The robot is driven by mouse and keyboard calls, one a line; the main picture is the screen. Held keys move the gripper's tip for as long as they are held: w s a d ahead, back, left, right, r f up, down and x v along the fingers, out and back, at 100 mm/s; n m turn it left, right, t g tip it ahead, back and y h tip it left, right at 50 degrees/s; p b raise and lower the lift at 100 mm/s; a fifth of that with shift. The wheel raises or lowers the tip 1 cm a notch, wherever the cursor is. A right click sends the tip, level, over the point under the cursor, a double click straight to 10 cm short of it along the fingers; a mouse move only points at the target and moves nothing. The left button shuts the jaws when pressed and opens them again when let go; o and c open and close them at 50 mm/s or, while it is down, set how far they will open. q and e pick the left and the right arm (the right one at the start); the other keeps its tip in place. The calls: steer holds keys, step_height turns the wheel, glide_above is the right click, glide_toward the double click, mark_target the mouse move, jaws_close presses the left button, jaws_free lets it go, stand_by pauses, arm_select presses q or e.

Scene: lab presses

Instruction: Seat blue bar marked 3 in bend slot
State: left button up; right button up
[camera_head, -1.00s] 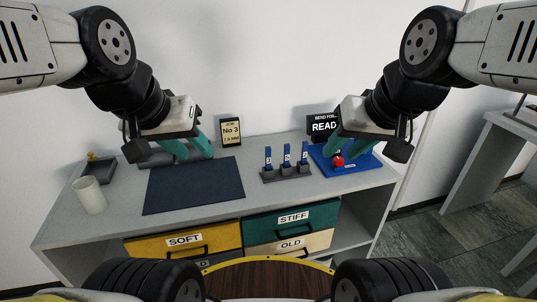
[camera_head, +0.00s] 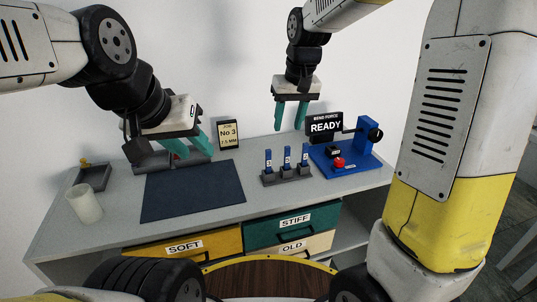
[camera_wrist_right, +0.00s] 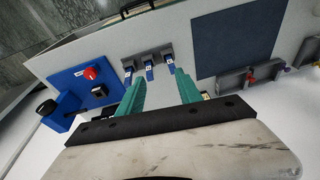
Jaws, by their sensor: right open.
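Three blue bars (camera_head: 287,156) stand upright in a dark grey rack (camera_head: 287,175) right of the mat; they also show in the right wrist view (camera_wrist_right: 150,73). Their white labels are too small to tell which is marked 3. The blue press (camera_head: 362,160) is at the right of the bench, with a small dark block (camera_head: 334,151) and a red button (camera_head: 338,162); I cannot make out the bend slot. My right gripper (camera_head: 290,127) is open and empty, raised above and behind the rack. My left gripper (camera_head: 195,150) is open over the bench's back left.
A sign (camera_head: 324,124) reads READY. A card (camera_head: 228,133) reads No 3, 7.5 MM. A dark mat (camera_head: 194,190) lies bare. A white cup (camera_head: 85,204), a grey tray (camera_head: 95,178) and a grey fixture (camera_wrist_right: 232,80) are at the left. Drawers SOFT (camera_head: 185,246) and STIFF (camera_head: 293,224) are below.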

steer(key=h, duration=0.1)
glide_above(268, 150)
step_height(268, 150, down, 6)
steer(key=shift+n+g, duration=0.3)
steer(key=shift+g, duration=0.1)
step_height(268, 150, down, 8)
steer(key=shift+f, duration=0.1)
jaws_close()
stand_by(0.9)
